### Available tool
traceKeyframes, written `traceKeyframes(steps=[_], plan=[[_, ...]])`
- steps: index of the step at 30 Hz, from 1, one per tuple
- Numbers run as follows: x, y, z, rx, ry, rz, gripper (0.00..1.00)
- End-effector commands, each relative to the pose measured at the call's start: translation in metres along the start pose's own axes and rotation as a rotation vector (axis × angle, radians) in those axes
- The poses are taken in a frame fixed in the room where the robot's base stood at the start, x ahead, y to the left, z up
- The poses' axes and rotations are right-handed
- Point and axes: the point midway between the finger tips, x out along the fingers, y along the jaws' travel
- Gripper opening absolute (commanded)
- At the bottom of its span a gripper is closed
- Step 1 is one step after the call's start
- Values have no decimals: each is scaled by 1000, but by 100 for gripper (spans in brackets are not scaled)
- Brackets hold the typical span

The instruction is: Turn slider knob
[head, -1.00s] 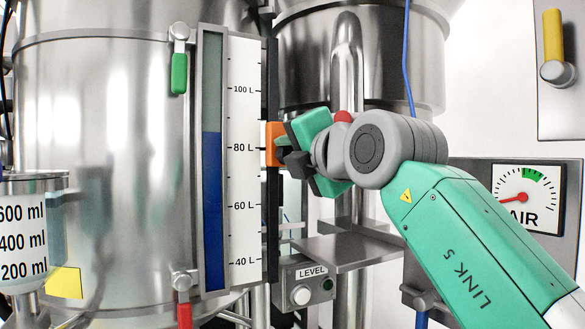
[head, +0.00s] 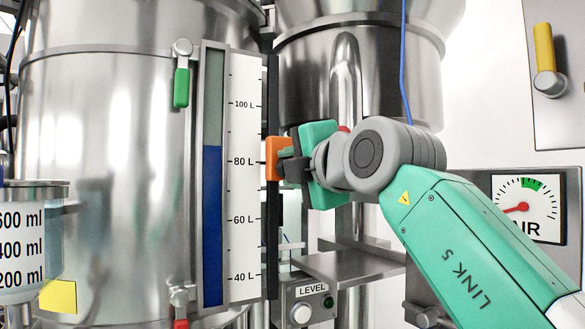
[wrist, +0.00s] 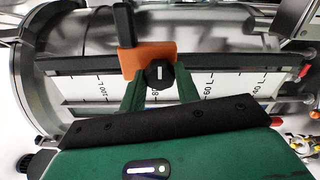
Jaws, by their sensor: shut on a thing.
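The orange slider (head: 272,158) sits on the dark vertical rail beside the white litre scale, near the 80 L mark. In the wrist view the orange slider (wrist: 150,56) carries a round black knob (wrist: 160,75) with a short white line. The green fingers of my gripper (wrist: 161,88) stand on either side of this knob, and my gripper is shut on it. In the head view my gripper (head: 296,168) meets the slider from the right, and its fingers mostly hide the knob.
The blue level column (head: 212,225) reaches above the 80 L mark. A green-handled valve (head: 181,85) is at the upper left. A LEVEL button box (head: 303,305) stands below my gripper. An air gauge (head: 525,207) is at the right. A blue cable (head: 404,60) hangs behind my arm.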

Motion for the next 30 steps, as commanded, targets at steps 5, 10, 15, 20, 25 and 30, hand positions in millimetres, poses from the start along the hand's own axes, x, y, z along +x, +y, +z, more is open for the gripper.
traceKeyframes(steps=[5, 10, 15, 20, 25, 30], plan=[[0, 0, 1, 0, -2, 0, 49], [0, 0, 1, 0, -1, 0, 54], [-5, -2, 1, -2, -2, 0, 54], [-36, -5, 1, -5, -4, 0, 54], [-66, -3, 1, -3, -3, 0, 54], [-78, -1, 1, -1, -2, -1, 54]])
